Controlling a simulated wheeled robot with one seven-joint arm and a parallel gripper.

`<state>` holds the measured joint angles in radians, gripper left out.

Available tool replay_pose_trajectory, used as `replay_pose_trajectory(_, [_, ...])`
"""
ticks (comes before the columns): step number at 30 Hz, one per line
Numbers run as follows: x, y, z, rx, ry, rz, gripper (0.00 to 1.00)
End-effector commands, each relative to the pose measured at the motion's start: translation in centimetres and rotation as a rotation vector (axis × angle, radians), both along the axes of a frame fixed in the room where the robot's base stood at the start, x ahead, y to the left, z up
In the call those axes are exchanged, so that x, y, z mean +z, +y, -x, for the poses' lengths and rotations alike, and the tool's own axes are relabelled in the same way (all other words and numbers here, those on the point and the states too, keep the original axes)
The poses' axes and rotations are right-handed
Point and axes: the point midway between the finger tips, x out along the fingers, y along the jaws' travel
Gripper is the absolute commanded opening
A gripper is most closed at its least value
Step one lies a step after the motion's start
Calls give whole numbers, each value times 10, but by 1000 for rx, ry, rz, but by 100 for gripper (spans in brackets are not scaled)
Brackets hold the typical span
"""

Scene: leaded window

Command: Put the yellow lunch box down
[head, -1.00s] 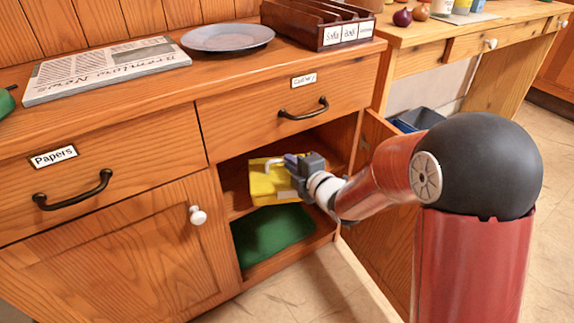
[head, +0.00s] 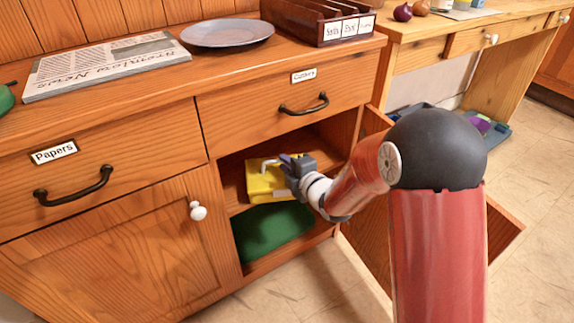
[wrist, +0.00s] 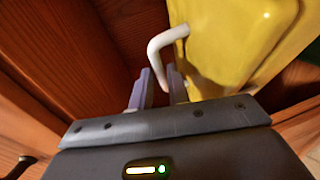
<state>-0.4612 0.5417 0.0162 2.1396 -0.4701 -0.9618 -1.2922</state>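The yellow lunch box (head: 266,184) is inside the open cupboard below the cutlery drawer, at the upper shelf (head: 237,208). I cannot tell whether its underside touches the shelf. My gripper (head: 288,164) reaches in from the right, at the box's near right side. In the wrist view, the lunch box (wrist: 225,45) fills the upper right, and its bent white handle (wrist: 155,58) runs down between my two purple-grey fingers (wrist: 159,82). The fingers sit close on both sides of the handle and look shut on it. The far side of the box is hidden.
A green object (head: 270,232) lies in the compartment under the shelf. The open cupboard door (head: 372,220) stands right of the opening, beside my arm. A plate (head: 227,33), a newspaper (head: 105,65) and a labelled rack (head: 320,20) are on the counter.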

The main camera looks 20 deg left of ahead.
Motion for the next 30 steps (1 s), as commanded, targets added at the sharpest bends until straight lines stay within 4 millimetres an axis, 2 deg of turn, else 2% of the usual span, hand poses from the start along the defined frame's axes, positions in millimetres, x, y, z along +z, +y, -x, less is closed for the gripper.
replay_pose_trajectory(1, [0, 0, 0, 0, 0, 0, 24])
replay_pose_trajectory(3, [0, 0, 0, 0, 0, 0, 32])
replay_pose_trajectory(14, [5, 0, 0, 0, 0, 0, 32])
replay_pose_trajectory(30, [22, -78, 65, -3, -1, -2, 32])
